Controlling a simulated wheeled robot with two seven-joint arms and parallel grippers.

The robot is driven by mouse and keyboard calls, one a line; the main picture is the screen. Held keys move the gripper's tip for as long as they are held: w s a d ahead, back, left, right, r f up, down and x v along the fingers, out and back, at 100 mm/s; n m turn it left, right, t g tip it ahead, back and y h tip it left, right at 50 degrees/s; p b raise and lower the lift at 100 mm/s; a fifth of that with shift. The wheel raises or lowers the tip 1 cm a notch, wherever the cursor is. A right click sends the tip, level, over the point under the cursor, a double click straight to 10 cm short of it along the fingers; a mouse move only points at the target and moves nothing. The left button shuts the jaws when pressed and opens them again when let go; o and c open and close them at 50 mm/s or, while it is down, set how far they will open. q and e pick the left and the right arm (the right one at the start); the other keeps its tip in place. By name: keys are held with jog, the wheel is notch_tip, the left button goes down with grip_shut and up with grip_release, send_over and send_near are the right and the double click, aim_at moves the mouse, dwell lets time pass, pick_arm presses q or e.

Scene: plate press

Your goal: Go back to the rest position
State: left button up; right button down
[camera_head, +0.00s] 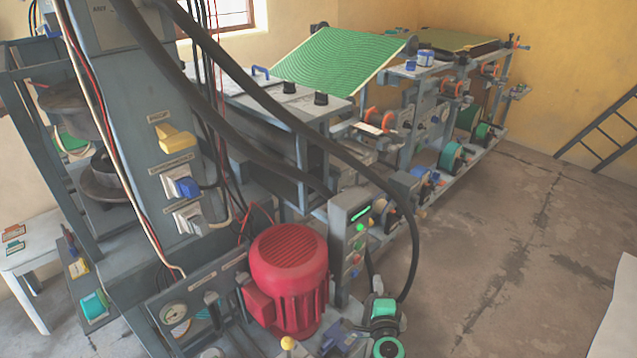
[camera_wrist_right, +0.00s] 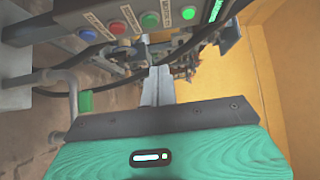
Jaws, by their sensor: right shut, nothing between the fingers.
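My right gripper (camera_head: 373,278) appears low in the middle of the head view, just right of the control box (camera_head: 350,235). It is small and partly cluttered there. In the right wrist view its grey fingers (camera_wrist_right: 158,85) lie together, shut and empty, in front of the dark and teal housing (camera_wrist_right: 170,152). They appear free of the button panel (camera_wrist_right: 135,18), which crosses the top of that view close by. My left gripper is not in view.
A red motor (camera_head: 290,280) stands left of the control box. Black hoses (camera_head: 400,180) arch across the middle. A green item (camera_wrist_right: 85,102) and a pipe lie left of my fingers in the wrist view. The floor (camera_head: 500,260) on the right is open.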

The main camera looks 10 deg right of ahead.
jog(key=s+a+f+n+g+y, duration=0.5)
jog(key=s+a+f+n+y, duration=0.55)
jog(key=n, duration=0.45)
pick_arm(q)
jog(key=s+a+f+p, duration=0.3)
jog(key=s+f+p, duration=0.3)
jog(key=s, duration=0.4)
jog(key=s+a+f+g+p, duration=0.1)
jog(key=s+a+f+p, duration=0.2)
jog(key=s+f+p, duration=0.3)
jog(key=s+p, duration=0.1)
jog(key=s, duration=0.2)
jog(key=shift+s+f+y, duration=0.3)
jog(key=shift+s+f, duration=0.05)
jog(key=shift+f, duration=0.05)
pick_arm(e)
jog(key=s+d+f+n+g+h, duration=0.2)
jog(key=s+f+g, duration=0.1)
jog(key=s+f, duration=0.6)
jog(key=s+d+f+n+g+h, duration=0.2)
jog(key=s+f, duration=0.6)
jog(key=s, duration=0.9)
jog(key=s+d+f+n+g+h, duration=0.2)
jog(key=s+d+f+n+g, duration=0.2)
jog(key=s+f, duration=0.5)
jog(key=s+g, duration=0.2)
jog(key=s, duration=0.3)
jog(key=shift+f, duration=0.3)
jog(key=shift+d, duration=0.1)
